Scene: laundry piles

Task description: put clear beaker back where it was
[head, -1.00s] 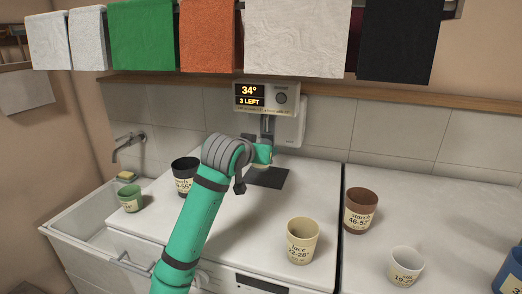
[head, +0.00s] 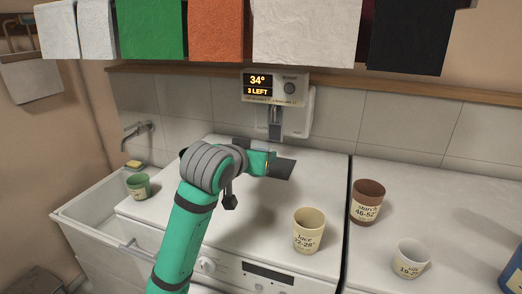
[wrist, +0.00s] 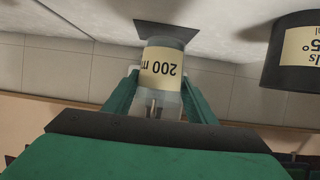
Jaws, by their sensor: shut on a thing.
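The clear beaker (wrist: 166,100), with a cream label reading "200 m…", sits between the two green fingers of my gripper (wrist: 162,78) in the wrist view. My gripper is shut on it. In the head view my gripper (head: 266,163) is beside the dark square pad (head: 283,169) below the display, and the beaker is hidden by my arm. In the wrist view the dark pad (wrist: 166,32) shows just past the beaker; I cannot tell whether they touch.
A black labelled cup (wrist: 298,60) stands to one side in the wrist view; my arm hides most of it in the head view. A green cup (head: 138,187), cream cup (head: 308,231), brown cup (head: 367,203) and white cup (head: 411,260) stand around. The display unit (head: 275,88) hangs behind.

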